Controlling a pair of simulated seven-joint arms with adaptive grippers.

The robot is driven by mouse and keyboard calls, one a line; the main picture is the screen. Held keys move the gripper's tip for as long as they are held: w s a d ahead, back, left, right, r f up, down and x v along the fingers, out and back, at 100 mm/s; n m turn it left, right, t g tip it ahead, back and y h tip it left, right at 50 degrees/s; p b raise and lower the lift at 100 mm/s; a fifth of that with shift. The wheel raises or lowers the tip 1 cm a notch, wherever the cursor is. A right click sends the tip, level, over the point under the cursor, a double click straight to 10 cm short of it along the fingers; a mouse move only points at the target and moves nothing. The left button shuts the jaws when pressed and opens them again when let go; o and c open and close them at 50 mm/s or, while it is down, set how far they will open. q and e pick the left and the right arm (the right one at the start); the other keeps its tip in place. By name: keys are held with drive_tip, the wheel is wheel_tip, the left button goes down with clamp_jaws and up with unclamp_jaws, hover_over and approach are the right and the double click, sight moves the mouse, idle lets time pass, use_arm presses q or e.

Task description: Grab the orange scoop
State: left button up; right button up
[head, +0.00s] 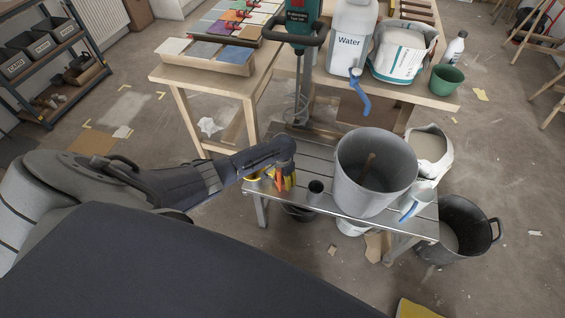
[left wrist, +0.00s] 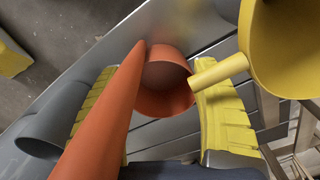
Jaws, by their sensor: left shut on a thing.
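The orange scoop (left wrist: 163,85) is between the yellow-padded fingers of my left gripper (left wrist: 158,112) in the left wrist view. The gripper is shut on it. Its round cup faces the camera, and a long orange part runs toward the lower left. In the head view my left gripper (head: 281,178) is at the left end of the metal bench, with a little of the orange scoop (head: 287,184) showing at its fingers. A yellow scoop (left wrist: 290,50) is close on the right in the wrist view. My right gripper is not in view.
The slatted metal bench (head: 335,200) bears a small dark grey cup (head: 316,194) and a large grey bucket (head: 375,190) to the right of the gripper. A mixer (head: 300,30) and a water canister (head: 350,40) are behind. A black tub (head: 462,240) stands at the right on the floor.

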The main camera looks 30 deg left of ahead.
use_arm(q)
drive_tip(key=c, duration=0.4)
drive_tip(key=shift+o, duration=0.2)
drive_tip(key=shift+r, duration=0.15)
